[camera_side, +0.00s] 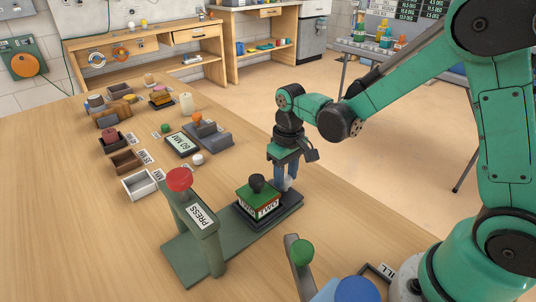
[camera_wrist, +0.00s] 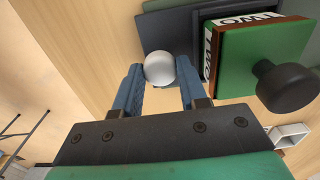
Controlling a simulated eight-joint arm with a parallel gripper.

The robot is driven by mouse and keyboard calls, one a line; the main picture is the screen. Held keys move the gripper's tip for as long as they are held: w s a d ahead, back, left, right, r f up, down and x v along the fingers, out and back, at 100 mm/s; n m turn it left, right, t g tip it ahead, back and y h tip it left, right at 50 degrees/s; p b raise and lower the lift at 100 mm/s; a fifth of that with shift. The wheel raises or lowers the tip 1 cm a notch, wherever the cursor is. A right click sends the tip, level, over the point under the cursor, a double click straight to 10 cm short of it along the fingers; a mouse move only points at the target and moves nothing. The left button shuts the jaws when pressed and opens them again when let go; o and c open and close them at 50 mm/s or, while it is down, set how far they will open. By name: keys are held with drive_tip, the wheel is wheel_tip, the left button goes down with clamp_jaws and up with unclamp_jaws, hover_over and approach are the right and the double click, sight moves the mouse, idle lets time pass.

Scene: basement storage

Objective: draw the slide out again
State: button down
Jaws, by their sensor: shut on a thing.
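The slide (camera_wrist: 165,30) is a dark flat plate at the end of the green press base (camera_side: 190,262). In the side view the slide (camera_side: 293,203) lies outside the press frame (camera_side: 206,240), on its right. A green-topped block marked TWO (camera_side: 258,200), with a black knob, sits on the slide; the block (camera_wrist: 250,55) also shows at the upper right in the wrist view. My gripper (camera_side: 287,185) is at the slide's outer end. In the wrist view my gripper (camera_wrist: 161,75) has its blue fingers on both sides of a pale round knob (camera_wrist: 159,67), shut on it.
The press has a red knob (camera_side: 179,180) on top. A green-knobbed lever (camera_side: 302,252) stands in front. Small trays (camera_side: 139,184), a display reading 60 MM (camera_side: 184,144) and several blocks lie further left.

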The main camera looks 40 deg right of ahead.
drive_tip(key=shift+d, duration=0.3)
drive_tip(key=shift+c, duration=2.4)
unclamp_jaws()
drive_tip(key=shift+a, duration=0.1)
drive_tip(key=shift+r, duration=2.8)
drive_tip(key=s+r+t, duration=0.5)
drive_tip(key=s+t, duration=0.2)
drive_tip(key=shift+s+a, duration=0.15)
drive_tip(key=shift+a, duration=0.2)
